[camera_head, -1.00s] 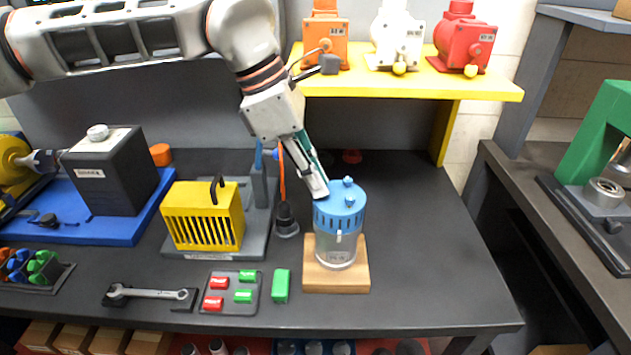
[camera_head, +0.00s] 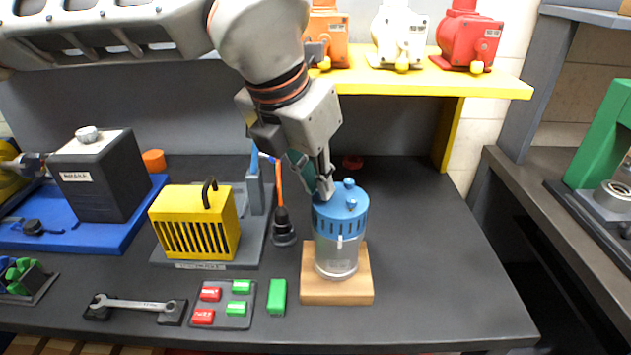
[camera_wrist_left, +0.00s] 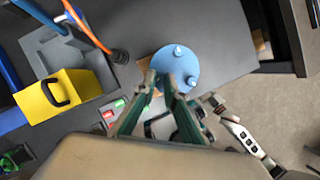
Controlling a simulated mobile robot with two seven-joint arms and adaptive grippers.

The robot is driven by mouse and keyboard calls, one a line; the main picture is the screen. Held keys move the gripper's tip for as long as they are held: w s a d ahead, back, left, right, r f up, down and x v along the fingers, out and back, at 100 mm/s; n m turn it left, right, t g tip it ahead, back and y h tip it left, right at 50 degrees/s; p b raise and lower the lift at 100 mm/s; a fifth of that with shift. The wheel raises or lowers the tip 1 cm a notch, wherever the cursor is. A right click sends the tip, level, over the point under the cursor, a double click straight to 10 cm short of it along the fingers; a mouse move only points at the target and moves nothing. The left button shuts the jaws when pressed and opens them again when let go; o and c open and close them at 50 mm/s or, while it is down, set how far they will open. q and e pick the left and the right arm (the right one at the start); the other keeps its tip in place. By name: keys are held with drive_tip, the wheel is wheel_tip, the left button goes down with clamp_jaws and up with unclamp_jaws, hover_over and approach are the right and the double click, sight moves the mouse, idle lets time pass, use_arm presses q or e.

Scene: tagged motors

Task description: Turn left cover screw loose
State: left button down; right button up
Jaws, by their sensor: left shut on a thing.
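The motor (camera_head: 337,257) is a clear-grey cylinder with a blue slotted cover (camera_head: 327,211), upright on a wooden block. Two blue cover screws show on top, one at the back (camera_head: 348,183) and one at the front right (camera_head: 351,203). My left gripper (camera_head: 325,194) points down at the cover's left edge and is shut on the left cover screw, which its fingers hide. In the left wrist view, the fingertips (camera_wrist_left: 160,82) meet at the edge of the blue cover (camera_wrist_left: 170,65), with the other two screws beyond.
A yellow slotted box (camera_head: 195,222) with a black handle stands left of the motor. A black-based tool (camera_head: 283,228) stands between them. A wrench (camera_head: 138,305) and red and green blocks lie in front. A yellow shelf (camera_head: 420,80) is behind. The table right of the motor is clear.

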use_arm(q)
drive_tip(key=n, duration=0.1)
drive_tip(key=n+y, duration=0.1)
drive_tip(key=n, duration=0.2)
drive_tip(key=shift+s+d+f+n+t+y, duration=0.2)
drive_tip(key=shift+f+n+t+y, duration=0.1)
drive_tip(key=shift+y, duration=0.1)
drive_tip(key=n+y, duration=0.1)
drive_tip(key=n, duration=0.3)
drive_tip(key=shift+d+n+y, duration=0.2)
drive_tip(key=shift+n+y, duration=0.1)
drive_tip(key=shift+y, duration=0.1)
drive_tip(key=n, duration=0.1)
drive_tip(key=n+y, duration=0.1)
drive_tip(key=n, duration=0.1)
drive_tip(key=n+g, duration=0.1)
drive_tip(key=n, duration=0.1)
drive_tip(key=shift+d+y+p, duration=0.25)
drive_tip(key=shift+y+p, duration=0.05)
drive_tip(key=shift+y, duration=0.1)
drive_tip(key=shift+w+d+n+g+y+p, duration=0.1)
drive_tip(key=shift+n+g+y+p, duration=0.15)
drive_tip(key=shift+n, duration=0.8)
drive_tip(key=shift+w+n+g+y+p, duration=0.15)
drive_tip(key=shift+n+g+y, duration=0.15)
drive_tip(key=shift+n, duration=0.75)
drive_tip(key=c, duration=2.1)
unclamp_jaws()
drive_tip(key=shift+r, duration=0.15)
